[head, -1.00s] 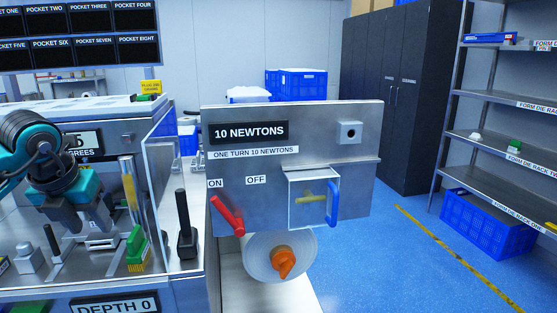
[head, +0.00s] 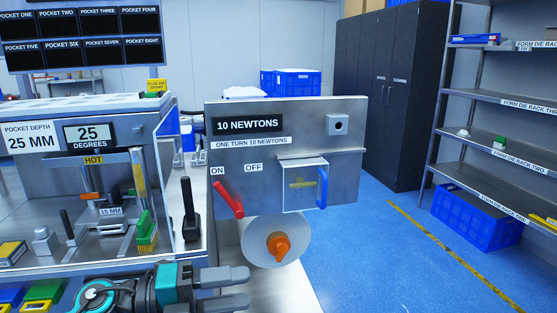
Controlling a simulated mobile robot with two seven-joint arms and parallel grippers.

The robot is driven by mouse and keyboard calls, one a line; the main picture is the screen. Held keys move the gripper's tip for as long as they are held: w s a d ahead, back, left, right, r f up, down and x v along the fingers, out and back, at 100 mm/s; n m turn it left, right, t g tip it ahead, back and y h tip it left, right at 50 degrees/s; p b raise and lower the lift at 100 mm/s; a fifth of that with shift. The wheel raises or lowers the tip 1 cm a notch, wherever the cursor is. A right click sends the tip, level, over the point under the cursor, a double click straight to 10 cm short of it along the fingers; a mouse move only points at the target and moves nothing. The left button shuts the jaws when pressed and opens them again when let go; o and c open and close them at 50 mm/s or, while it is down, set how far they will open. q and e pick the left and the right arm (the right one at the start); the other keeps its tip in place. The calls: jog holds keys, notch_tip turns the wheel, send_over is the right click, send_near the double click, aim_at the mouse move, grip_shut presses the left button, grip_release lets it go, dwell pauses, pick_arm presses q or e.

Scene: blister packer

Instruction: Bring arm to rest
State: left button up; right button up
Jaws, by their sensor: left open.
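My left gripper (head: 240,288) is low in the head view, in front of the machine's front edge. Its two grey fingers point right and stand apart, with nothing between them. The teal and black wrist behind it reaches in from the bottom left. My right gripper is not in view. The steel control panel (head: 336,170) with its "10 NEWTONS" display stands beyond and above the gripper. Its red lever (head: 229,199) tilts, with its upper end near the ON label. An orange knob (head: 278,245) sits on a round pale disc below the panel.
The machine deck (head: 80,239) holds a brush with green handle (head: 146,232), a black-handled tool (head: 190,212) and small blocks. A screen reads 25 degrees and HOT. Coloured blocks (head: 42,291) lie at bottom left. Blue floor (head: 370,260) is open at right, before shelves and a blue crate (head: 474,215).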

pick_arm(q)
jog(key=s+a+f+n+t+y, duration=0.1)
jog(key=a+f+n+t+y, duration=0.45)
jog(key=n, duration=0.65)
jog(key=s+a+f+n+t+y, duration=0.25)
jog(key=f+n+t+y, duration=0.55)
jog(key=n, duration=0.5)
jog(key=s+a+f+n+g+y, duration=0.1)
jog(key=s+f+n+g, duration=0.4)
jog(key=s+f, duration=0.5)
notch_tip(320, 180, down, 4)
jog(key=shift+a+r+n+g, duration=0.1)
jog(key=shift+a+n+g, duration=0.2)
jog(key=shift+a+g, duration=0.5)
jog(key=shift+d+y, duration=0.15)
jog(key=shift+y, duration=0.1)
